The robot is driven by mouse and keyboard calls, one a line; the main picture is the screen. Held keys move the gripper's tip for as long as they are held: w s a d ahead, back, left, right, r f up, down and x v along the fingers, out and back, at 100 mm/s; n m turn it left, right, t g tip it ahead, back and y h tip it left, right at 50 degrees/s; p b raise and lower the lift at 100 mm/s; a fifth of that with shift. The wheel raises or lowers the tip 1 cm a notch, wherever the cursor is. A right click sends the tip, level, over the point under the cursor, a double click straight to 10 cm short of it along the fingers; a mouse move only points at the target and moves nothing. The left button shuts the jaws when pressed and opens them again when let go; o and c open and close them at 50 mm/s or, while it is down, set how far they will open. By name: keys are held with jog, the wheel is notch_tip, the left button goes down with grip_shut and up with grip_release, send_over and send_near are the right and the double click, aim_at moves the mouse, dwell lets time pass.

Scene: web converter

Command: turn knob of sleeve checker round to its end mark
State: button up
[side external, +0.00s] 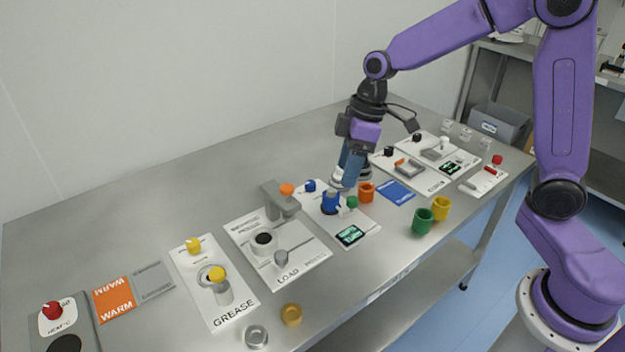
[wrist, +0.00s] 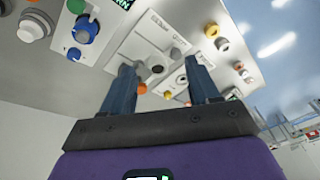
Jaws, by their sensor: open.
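A white panel (side external: 365,222) with a small green display (side external: 350,235) lies mid-bench; its name is too small to read, so I cannot confirm it is the sleeve checker. It carries a large blue knob (side external: 330,203), a green knob (side external: 352,202) and a small blue knob (side external: 310,186). A blue knob (wrist: 86,29) shows there, left of the fingers. The end mark cannot be made out.
A LOAD panel (side external: 310,262) with a grey bracket (side external: 278,200) stands left of the display panel. An orange cup (side external: 366,192), green cup (side external: 422,221), yellow cup (side external: 441,207) and blue mat (side external: 396,192) are to the right. The bench's back left is clear.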

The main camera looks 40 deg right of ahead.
jog(key=w+d+f+t, duration=0.15)
jog(key=w+d, duration=0.35)
jog(key=w, duration=0.5)
jog(key=m, duration=0.2)
send_near(311, 182)
jog(key=shift+t, duration=0.45)
jog(key=x, duration=0.5)
jog(key=s+x, duration=0.1)
jog(key=x, duration=0.2)
jog(key=shift+w+a+f, duration=0.15)
jog(key=shift+a+f, duration=0.05)
jog(key=shift+f, duration=0.15)
jog(key=c, duration=1)
